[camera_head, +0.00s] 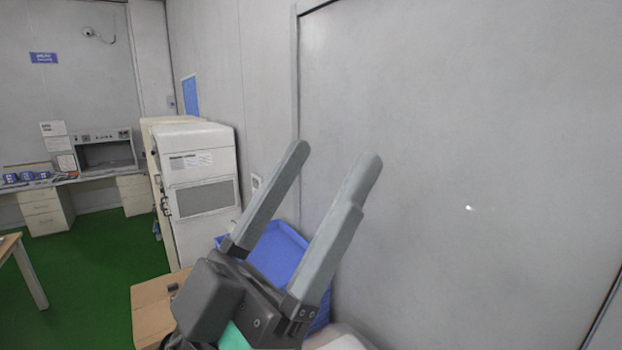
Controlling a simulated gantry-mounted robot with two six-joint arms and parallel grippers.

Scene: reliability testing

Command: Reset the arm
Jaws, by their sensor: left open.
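My left gripper (334,156) is raised in the lower middle of the head view. Its two long grey fingers point up and to the right, well apart, with nothing between them but the view of the wall and a blue bin behind. My right gripper is not in the view.
A grey wall (450,120) fills the right side behind the gripper. A blue bin (278,252) and a cardboard box (150,305) are behind and below it. A white cabinet (200,150) stands left of it. Green floor (95,285) lies open at the left, before a desk (100,172).

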